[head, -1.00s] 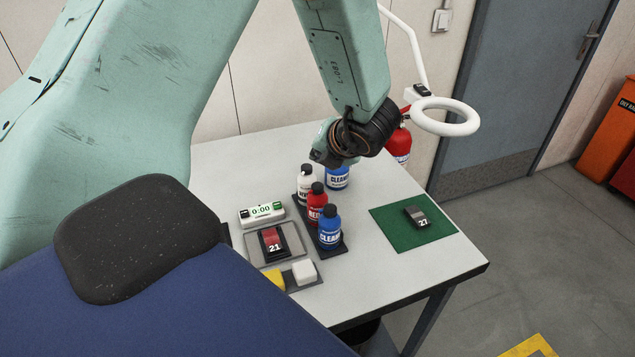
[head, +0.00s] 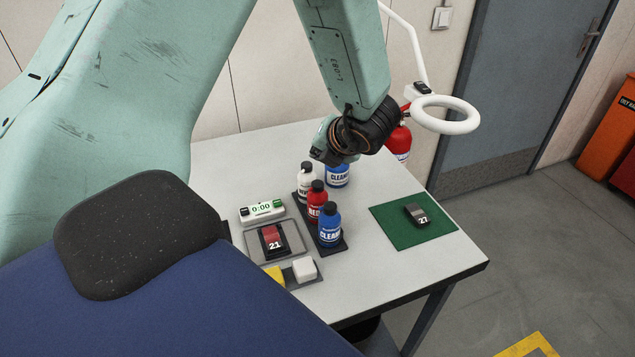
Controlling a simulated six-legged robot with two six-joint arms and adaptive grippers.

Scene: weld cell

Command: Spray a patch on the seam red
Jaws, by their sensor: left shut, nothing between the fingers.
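A red bottle (head: 317,201) stands in a dark rack (head: 341,247) on the table, between a white bottle (head: 305,178) and a blue bottle labelled as cleaner (head: 329,226). A part marked 21 (head: 272,242), with a red patch on top, lies on a grey tray (head: 293,236). A dark part marked 27 (head: 416,214) lies on a green mat (head: 391,232). My left gripper (head: 322,158) is above and behind the bottles, shut and empty; its fingertips are small and partly hidden. My right gripper is not in view.
A second blue cleaner bottle (head: 337,175) stands behind the rack. A timer (head: 262,211) reads 0:00. A white block (head: 305,270) and a yellow block (head: 275,274) lie at the table's front. A ring lamp (head: 446,128) overhangs the back right. The table's right front is clear.

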